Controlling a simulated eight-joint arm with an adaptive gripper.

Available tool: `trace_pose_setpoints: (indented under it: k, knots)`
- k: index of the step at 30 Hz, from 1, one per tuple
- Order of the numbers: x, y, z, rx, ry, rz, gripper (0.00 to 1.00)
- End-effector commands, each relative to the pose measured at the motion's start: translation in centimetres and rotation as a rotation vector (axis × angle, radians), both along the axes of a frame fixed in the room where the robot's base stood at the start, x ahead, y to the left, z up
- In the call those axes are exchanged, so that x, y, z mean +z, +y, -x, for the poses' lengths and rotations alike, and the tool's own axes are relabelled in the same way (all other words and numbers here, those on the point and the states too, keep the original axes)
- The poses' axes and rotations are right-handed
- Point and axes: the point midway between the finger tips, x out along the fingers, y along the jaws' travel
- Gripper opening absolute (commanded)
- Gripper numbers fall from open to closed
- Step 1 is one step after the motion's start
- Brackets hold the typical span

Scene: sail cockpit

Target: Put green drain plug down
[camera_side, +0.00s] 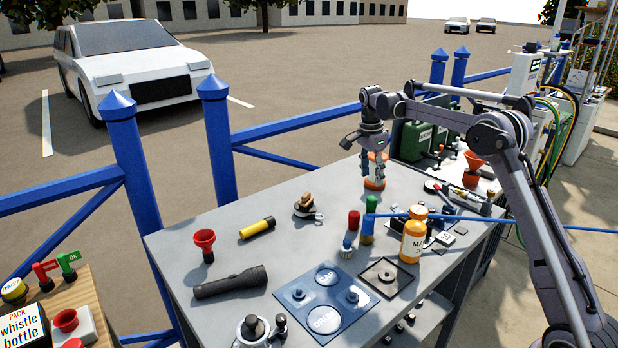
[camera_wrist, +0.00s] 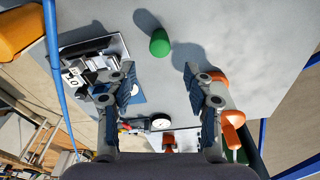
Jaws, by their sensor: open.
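A small green cylinder (camera_wrist: 160,42), which looks like the green drain plug, stands on the grey table. It also shows in the side view (camera_side: 371,204), beside a red cylinder (camera_side: 354,220). My gripper (camera_wrist: 160,80) is open and empty, its two fingers wide apart. In the wrist view the green cylinder lies beyond the fingertips, in line with the gap between them. In the side view my gripper (camera_side: 374,168) points down behind the green cylinder, in front of or over an orange object (camera_side: 375,183); the exact gap is unclear.
A blue panel (camera_side: 312,325) with round labelled spots and a black-framed square plate (camera_side: 386,277) lie at the table's front. A flashlight (camera_side: 230,283) lies left; bare table separates several items.

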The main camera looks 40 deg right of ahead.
Motion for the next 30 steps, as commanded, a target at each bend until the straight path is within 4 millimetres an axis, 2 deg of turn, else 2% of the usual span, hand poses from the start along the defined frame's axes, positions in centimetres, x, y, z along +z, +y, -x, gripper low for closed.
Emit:
trace_pose_setpoints:
  k: [3, 8, 14, 21, 25, 30]
  knots:
    - [1.3, 0.2, 0.0, 0.001, 0.0, 0.0, 0.52]
    - [2.3, 0.5, 0.1, 0.015, -0.003, 0.001, 0.52]
    - [4.9, 3.4, 1.4, 0.184, -0.043, 0.008, 0.52]
    - [8.2, 8.8, 5.4, 0.527, -0.12, 0.044, 0.52]
    - [9.2, 11.6, 8.2, 0.71, -0.161, 0.075, 0.52]
    - [9.5, 14.9, 12.2, 0.946, -0.211, 0.128, 0.52]
